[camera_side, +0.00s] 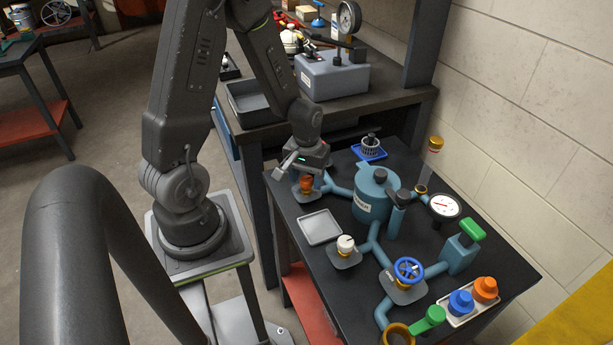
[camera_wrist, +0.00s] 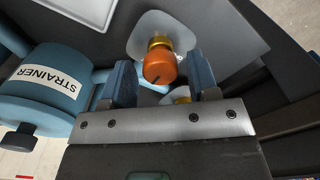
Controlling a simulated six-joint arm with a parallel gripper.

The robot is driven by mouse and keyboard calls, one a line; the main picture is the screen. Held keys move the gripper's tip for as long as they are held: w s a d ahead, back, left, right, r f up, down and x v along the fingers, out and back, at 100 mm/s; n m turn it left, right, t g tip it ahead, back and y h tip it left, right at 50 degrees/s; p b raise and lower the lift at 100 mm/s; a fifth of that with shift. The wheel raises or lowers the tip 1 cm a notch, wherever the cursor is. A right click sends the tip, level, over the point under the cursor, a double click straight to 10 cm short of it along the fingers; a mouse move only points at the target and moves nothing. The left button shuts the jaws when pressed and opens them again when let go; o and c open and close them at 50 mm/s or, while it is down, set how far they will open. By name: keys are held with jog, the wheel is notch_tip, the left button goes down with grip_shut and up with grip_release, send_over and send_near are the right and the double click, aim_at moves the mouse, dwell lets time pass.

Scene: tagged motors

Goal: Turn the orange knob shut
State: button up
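The orange knob (camera_side: 306,183) sits on a pipe fitting at the back left of the dark table, just below my gripper (camera_side: 303,168). In the wrist view the orange knob (camera_wrist: 160,67) shows a dark line on its face and a brass collar behind it, on a grey plate (camera_wrist: 178,25). My gripper (camera_wrist: 162,82) is open, with one blue-grey finger on each side of the knob in the picture. Gaps show between the knob and both fingers. Whether the fingertips reach down around the knob, I cannot tell.
A blue strainer tank (camera_side: 372,200) stands right of the knob, labelled in the wrist view (camera_wrist: 50,85). A white knob (camera_side: 345,243), a blue handwheel (camera_side: 408,269), a green handle (camera_side: 472,229) and a gauge (camera_side: 445,206) are nearby. An empty grey tray (camera_side: 319,227) lies in front.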

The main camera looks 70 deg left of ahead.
aim_at(307, 179)
jog(key=shift+o, duration=0.3)
jog(key=shift+r, duration=0.35)
notch_tip(307, 179, up, 13)
jog(key=shift+r, duration=0.1)
jog(key=s+d+r+m+t, duration=0.5)
jog(key=d+r, duration=0.5)
jog(key=d, duration=0.4)
jog(key=s+m, duration=0.2)
jog(key=m, duration=0.1)
jog(key=shift+r+m+t, duration=0.2)
jog(key=shift+m+t, duration=0.1)
jog(key=shift+m, duration=0.1)
